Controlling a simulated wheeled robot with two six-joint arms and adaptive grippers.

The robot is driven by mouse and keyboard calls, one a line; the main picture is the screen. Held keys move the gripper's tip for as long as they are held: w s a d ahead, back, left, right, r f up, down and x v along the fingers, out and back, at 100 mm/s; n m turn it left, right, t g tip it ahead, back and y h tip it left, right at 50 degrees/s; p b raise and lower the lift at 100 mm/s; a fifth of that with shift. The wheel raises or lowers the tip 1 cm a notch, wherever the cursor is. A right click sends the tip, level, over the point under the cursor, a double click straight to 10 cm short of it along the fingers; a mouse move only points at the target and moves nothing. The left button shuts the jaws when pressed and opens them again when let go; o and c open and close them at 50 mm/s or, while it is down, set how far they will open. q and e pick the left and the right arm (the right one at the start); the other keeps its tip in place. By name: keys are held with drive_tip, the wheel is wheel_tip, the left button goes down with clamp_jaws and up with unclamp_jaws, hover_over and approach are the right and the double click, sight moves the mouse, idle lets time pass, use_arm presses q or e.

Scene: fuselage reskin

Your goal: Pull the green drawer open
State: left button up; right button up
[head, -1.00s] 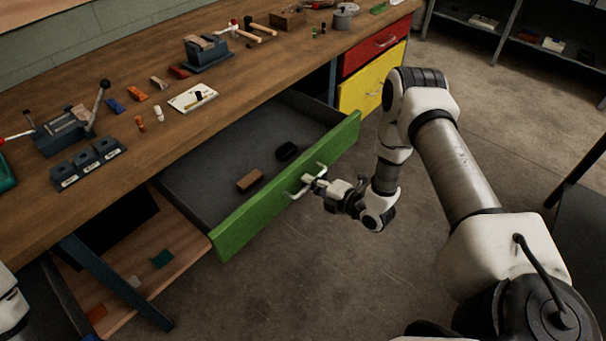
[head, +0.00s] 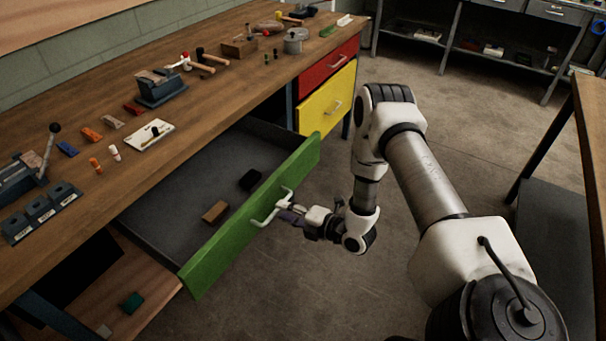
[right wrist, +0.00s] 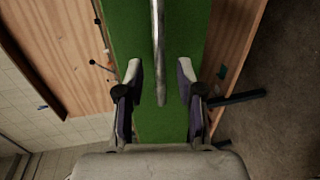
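The green drawer (head: 250,218) stands pulled well out from under the workbench in the head view. Its silver bar handle (head: 264,220) is on the front face and also shows in the right wrist view (right wrist: 158,45). My right gripper (head: 285,209) is at the handle, in front of the drawer face. In the right wrist view its two fingers (right wrist: 159,80) are spread apart, with the handle's bar between them and a gap on each side. A brown block (head: 215,212) and a black block (head: 250,180) lie inside the drawer. My left gripper is not in view.
The wooden workbench (head: 95,195) holds tools, a vise and small parts. A red drawer (head: 328,68) and a yellow drawer (head: 326,98) are shut to the right. Open floor (head: 440,120) lies right of the drawers. A dark table stands at the right edge.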

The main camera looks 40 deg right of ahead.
drive_tip(key=v, duration=0.8)
drive_tip(key=shift+s, duration=0.4)
drive_tip(key=s+a+f+m+g+y, duration=0.1)
drive_tip(key=a+f+g, duration=0.2)
drive_tip(key=a, duration=0.5)
drive_tip(key=s+a+f+g, duration=0.2)
drive_tip(key=a+g, duration=0.1)
drive_tip(key=a, duration=0.5)
drive_tip(key=s+d+f+m+g+h, duration=0.2)
drive_tip(key=s+m+g+h, duration=0.1)
drive_tip(key=s+m, duration=0.5)
drive_tip(key=s+d+f+m+g+h, duration=0.2)
drive_tip(key=s+m+g, duration=0.3)
drive_tip(key=m, duration=0.8)
drive_tip(key=s+h, duration=0.1)
drive_tip(key=s, duration=0.2)
drive_tip(key=shift+s+d+f+g, duration=0.3)
drive_tip(key=shift+s+d+f, duration=0.05)
drive_tip(key=shift+f, duration=0.05)
